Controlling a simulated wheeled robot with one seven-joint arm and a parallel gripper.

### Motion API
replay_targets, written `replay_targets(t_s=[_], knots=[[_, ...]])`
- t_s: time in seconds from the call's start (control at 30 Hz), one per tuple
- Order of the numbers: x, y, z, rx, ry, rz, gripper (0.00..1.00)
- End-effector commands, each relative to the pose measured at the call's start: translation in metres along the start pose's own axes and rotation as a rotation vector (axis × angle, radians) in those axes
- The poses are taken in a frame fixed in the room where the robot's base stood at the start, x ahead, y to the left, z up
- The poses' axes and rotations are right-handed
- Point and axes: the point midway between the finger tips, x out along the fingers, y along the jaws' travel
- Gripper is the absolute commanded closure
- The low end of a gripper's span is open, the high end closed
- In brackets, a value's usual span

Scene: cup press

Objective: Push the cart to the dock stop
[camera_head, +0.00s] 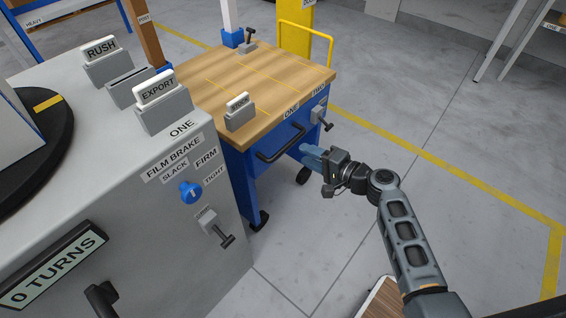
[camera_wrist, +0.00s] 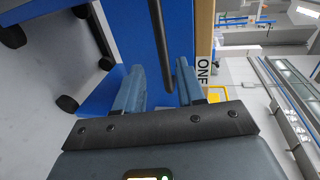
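The blue cart (camera_head: 238,178) with a wooden top (camera_head: 265,70) stands on dark casters behind the grey machine. A black bar handle (camera_head: 270,158) runs along its near side, under the ONE label. My gripper (camera_head: 309,156) is beside this side, near the handle's right end. In the wrist view my gripper (camera_wrist: 158,88) is open. The black handle (camera_wrist: 163,40) appears between the two blue fingers, and contact cannot be told. A yellow post (camera_head: 294,38) stands beyond the cart; its label is cut off, so I cannot tell whether it is the dock stop.
The grey machine (camera_head: 215,265) with FILM BRAKE labels fills the left. A small DOCK-like sign block (camera_head: 238,118), hard to read, stands on the cart top. A yellow floor line (camera_head: 440,160) crosses the right, where the grey floor (camera_head: 470,230) is clear.

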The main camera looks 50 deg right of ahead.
Motion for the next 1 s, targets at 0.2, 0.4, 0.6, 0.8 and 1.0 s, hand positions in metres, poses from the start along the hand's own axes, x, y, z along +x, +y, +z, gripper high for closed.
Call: replay_targets(t_s=[0.2, 0.4, 0.6, 0.8, 1.0], knots=[[0.015, -0.004, -0.007, 0.015, -0.004, -0.021, 0.61], [0.046, -0.003, -0.007, 0.014, -0.003, -0.02, 0.61], [0.072, -0.004, -0.006, 0.014, -0.004, -0.018, 0.61], [0.081, -0.004, -0.006, 0.014, -0.002, -0.018, 0.61], [0.081, -0.004, -0.006, 0.014, -0.002, -0.018, 0.61]])
